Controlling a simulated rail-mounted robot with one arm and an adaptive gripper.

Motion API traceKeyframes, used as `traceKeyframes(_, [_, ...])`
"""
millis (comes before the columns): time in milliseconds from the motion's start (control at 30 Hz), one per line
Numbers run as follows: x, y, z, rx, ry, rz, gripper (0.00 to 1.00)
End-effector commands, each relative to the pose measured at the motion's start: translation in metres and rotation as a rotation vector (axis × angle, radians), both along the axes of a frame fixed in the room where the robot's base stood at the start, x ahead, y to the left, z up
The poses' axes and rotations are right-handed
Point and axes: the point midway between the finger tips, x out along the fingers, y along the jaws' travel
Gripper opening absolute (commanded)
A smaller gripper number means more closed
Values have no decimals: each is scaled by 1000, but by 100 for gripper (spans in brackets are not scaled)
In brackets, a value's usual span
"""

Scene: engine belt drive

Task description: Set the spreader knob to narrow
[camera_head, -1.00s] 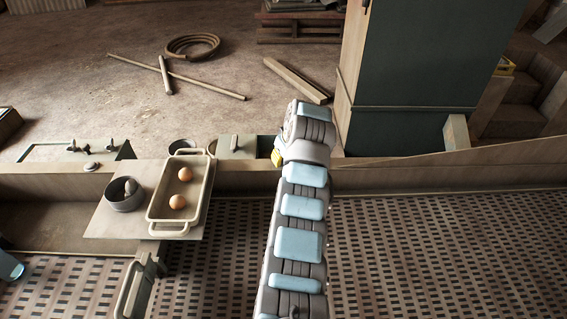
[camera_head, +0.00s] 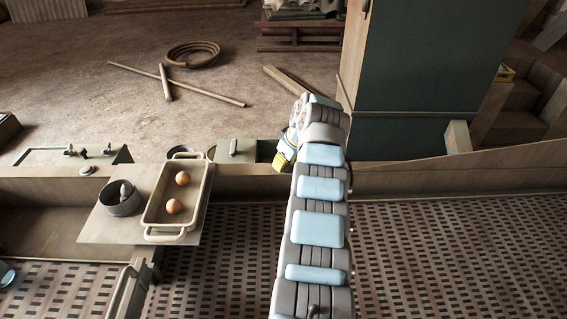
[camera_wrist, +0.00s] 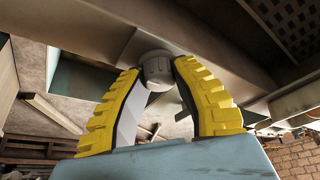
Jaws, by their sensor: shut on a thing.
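A round grey knob (camera_wrist: 157,70) sits under a grey beam in the wrist view. My gripper (camera_wrist: 157,76) has its two yellow ridged fingers on either side of it, with the tips closed against its sides. In the head view my gripper (camera_head: 281,161) is at the rail, left of my arm's end, and only some of its yellow shows. The knob is hidden there. No marking for narrow or wide is readable, so I cannot tell its setting.
Left of my arm, a tray (camera_head: 149,221) with two brown eggs and a dark pot (camera_head: 119,207) stand on a board (camera_head: 93,231). A small round knob (camera_head: 87,170) is on the rail further left. A dark green pillar (camera_head: 430,60) rises behind, right of my arm.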

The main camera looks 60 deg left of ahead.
Motion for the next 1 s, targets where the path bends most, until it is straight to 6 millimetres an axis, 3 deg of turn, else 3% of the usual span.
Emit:
traceKeyframes(333, [0, 0, -1, 0, 1, 0, 0])
traceKeyframes(367, [0, 0, -1, 0, 1, 0, 33])
traceKeyframes(433, [0, 0, -1, 0, 1, 0, 53])
traceKeyframes(467, [0, 0, -1, 0, 1, 0, 56])
traceKeyframes(833, [0, 0, 1, 1, 0, 0, 56])
traceKeyframes(1000, [3, -5, 12, 1, 1, -1, 56])
